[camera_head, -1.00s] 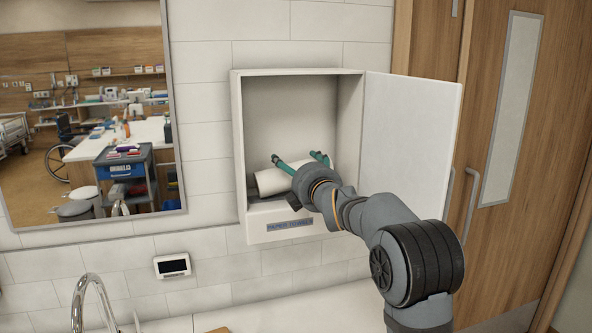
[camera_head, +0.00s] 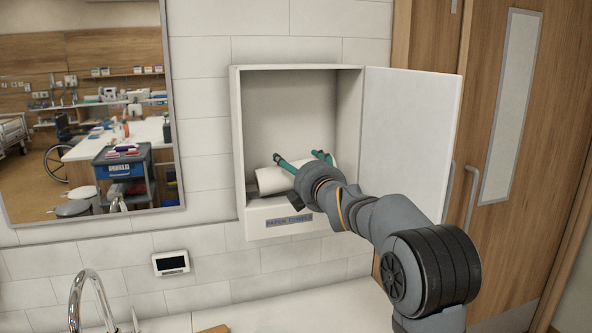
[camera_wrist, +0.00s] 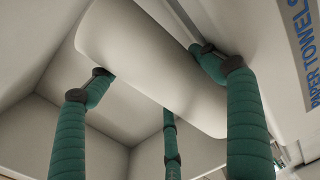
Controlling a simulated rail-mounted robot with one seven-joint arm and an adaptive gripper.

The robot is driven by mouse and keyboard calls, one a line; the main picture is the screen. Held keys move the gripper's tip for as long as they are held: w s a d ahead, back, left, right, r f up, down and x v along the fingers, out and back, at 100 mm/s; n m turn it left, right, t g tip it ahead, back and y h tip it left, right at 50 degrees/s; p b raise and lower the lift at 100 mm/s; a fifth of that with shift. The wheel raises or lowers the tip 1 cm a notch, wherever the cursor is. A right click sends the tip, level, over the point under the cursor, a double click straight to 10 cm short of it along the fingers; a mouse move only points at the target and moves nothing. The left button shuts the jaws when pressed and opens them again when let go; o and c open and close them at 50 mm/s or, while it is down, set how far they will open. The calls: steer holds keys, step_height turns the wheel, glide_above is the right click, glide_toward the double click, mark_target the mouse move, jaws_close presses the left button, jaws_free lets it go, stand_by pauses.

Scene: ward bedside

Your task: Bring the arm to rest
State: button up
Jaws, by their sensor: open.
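My gripper (camera_head: 300,157) is open at the mouth of a white wall cabinet, with green fingers spread. A white paper towel roll (camera_head: 271,180) lies on its side in the bottom of the cabinet, partly hidden behind my gripper. In the wrist view the roll (camera_wrist: 150,60) lies beyond the spread fingers (camera_wrist: 165,110); whether a finger touches it I cannot tell. My arm reaches in from the lower right.
The white cabinet (camera_head: 237,150) has a "PAPER TOWELS" label (camera_head: 289,221) on its lower front. Its door (camera_head: 410,140) stands open to the right, beside my arm. A mirror (camera_head: 174,120), a small wall display (camera_head: 171,263) and a tap (camera_head: 88,280) are left; a wooden door (camera_head: 555,130) is right.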

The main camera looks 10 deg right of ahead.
steer(key=shift+s+d+f+b, duration=0.1)
steer(key=shift+s+f+b, duration=0.2)
steer(key=shift+s, duration=0.4)
steer(key=shift+s+d+f+b, duration=0.1)
steer(key=shift+s+b, duration=0.3)
steer(key=shift+s, duration=0.3)
steer(key=s+d+r+b, duration=0.1)
steer(key=s+d+b, duration=0.1)
steer(key=s+b, duration=1.2)
steer(key=s, duration=0.3)
steer(key=shift+s+b, duration=0.15)
steer(key=shift+b, duration=0.15)
steer(key=shift+r, duration=0.1)
